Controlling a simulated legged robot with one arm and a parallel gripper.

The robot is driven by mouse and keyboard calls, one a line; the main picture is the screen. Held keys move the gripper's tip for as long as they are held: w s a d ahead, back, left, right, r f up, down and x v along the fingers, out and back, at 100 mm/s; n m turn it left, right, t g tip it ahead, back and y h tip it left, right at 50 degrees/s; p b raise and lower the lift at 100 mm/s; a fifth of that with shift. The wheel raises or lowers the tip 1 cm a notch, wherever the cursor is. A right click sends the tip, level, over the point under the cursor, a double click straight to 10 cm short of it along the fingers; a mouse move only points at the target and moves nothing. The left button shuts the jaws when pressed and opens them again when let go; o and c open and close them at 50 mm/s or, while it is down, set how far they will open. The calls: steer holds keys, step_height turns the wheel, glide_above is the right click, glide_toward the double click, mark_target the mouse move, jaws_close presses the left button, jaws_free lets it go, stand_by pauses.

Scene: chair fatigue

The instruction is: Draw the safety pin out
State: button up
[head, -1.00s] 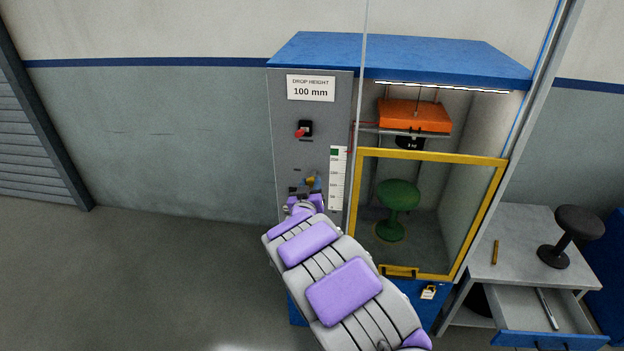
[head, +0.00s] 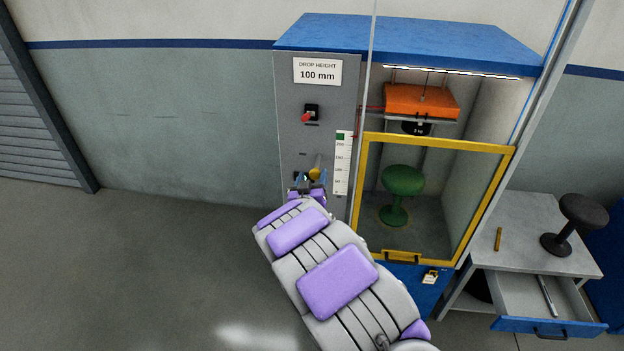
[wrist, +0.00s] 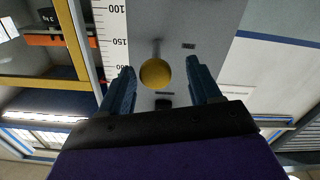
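A yellow round knob (head: 314,174) on a thin stem stands out from the grey front panel of the drop-test cabinet. My gripper (head: 309,183) is in front of the panel, right by this knob. In the wrist view the two blue fingers of my gripper (wrist: 160,72) are open, one on each side of the yellow knob (wrist: 155,73), with gaps between. A thin red part (head: 372,107) shows at the left side of the orange weight (head: 422,101). I cannot tell for certain which part is the safety pin.
A red switch handle (head: 307,117) sits higher on the panel, with a scale (head: 342,165) beside it. A yellow-framed guard door (head: 437,143) covers the chamber with a green stool (head: 403,182). A side table (head: 520,230) with an open drawer (head: 547,325) stands at right.

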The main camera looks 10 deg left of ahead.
steer(key=shift+s+d+r, duration=0.1)
steer(key=shift+d, duration=0.05)
steer(key=shift+s, duration=0.25)
steer(key=s+p, duration=0.2)
steer(key=s, duration=1.4)
steer(key=shift+s+a, duration=0.3)
steer(key=shift+a, duration=0.1)
steer(key=s+d+r+m+g, duration=0.1)
steer(key=s+d+g, duration=0.5)
steer(key=s, duration=0.6)
steer(key=s+d+r+g, duration=0.4)
steer(key=s+d+g, duration=0.3)
steer(key=s+d, duration=0.3)
steer(key=s+d+r+m+g, duration=0.1)
steer(key=s+d+r+g, duration=0.2)
steer(key=s, duration=1.3)
steer(key=d+g, duration=0.3)
steer(key=d, duration=0.2)
steer(key=shift+m+g+y, duration=0.3)
steer(key=shift+g, duration=0.1)
